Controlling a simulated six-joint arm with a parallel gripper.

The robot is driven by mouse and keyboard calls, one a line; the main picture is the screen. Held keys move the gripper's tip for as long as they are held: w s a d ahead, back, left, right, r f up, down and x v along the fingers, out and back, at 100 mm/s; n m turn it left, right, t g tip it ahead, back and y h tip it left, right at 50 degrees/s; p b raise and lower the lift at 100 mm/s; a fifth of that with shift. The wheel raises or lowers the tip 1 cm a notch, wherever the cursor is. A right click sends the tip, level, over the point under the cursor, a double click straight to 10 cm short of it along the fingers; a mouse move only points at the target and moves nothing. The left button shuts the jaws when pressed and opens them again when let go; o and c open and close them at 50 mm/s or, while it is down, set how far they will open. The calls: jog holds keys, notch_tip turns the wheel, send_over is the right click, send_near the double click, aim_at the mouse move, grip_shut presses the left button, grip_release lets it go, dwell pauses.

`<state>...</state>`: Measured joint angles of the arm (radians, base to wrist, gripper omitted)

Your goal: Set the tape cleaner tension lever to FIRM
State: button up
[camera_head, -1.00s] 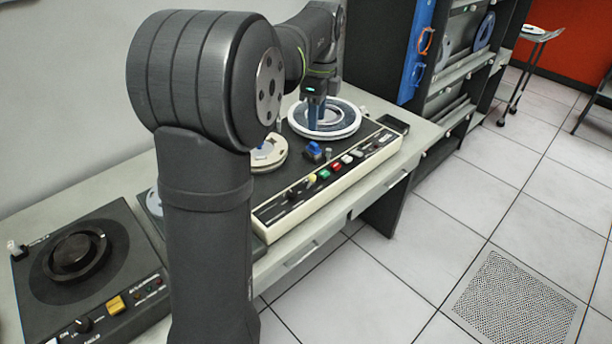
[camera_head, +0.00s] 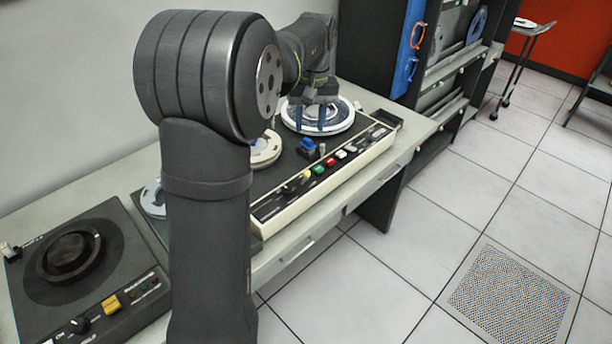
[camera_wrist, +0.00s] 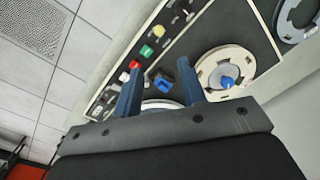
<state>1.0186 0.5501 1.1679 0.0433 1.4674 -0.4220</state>
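The tape cleaner (camera_head: 270,222) is a dark deck with a cream front edge on the bench. Its front panel carries a yellow, a green, a red (camera_head: 341,154) and a white button, and a dark control (camera_head: 293,187) at the left. A blue block (camera_head: 307,145) and a small metal post (camera_head: 322,149) stand behind the buttons. I cannot tell which part is the tension lever; no FIRM mark is readable. My gripper (camera_head: 317,128) is over the right reel (camera_head: 343,125), its blue fingers apart and empty. In the wrist view my gripper (camera_wrist: 160,84) straddles the view of the blue block (camera_wrist: 161,84).
A cream reel (camera_head: 266,150) sits left on the deck, partly behind my arm. Another dark machine (camera_head: 80,265) with a round hub stands at the left of the bench. A rack (camera_head: 450,62) stands beyond the bench's right end. The floor in front is clear.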

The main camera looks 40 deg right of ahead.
aim_at(306, 176)
jog(key=f+n, duration=0.1)
jog(key=f, duration=0.5)
jog(key=f+n, duration=0.2)
jog(key=f, duration=0.4)
jog(key=a+f+n, duration=0.1)
jog(key=f, duration=0.5)
jog(key=shift+w+n, duration=0.1)
jog(key=shift+n, duration=0.2)
jog(key=shift+c, duration=0.2)
grip_shut()
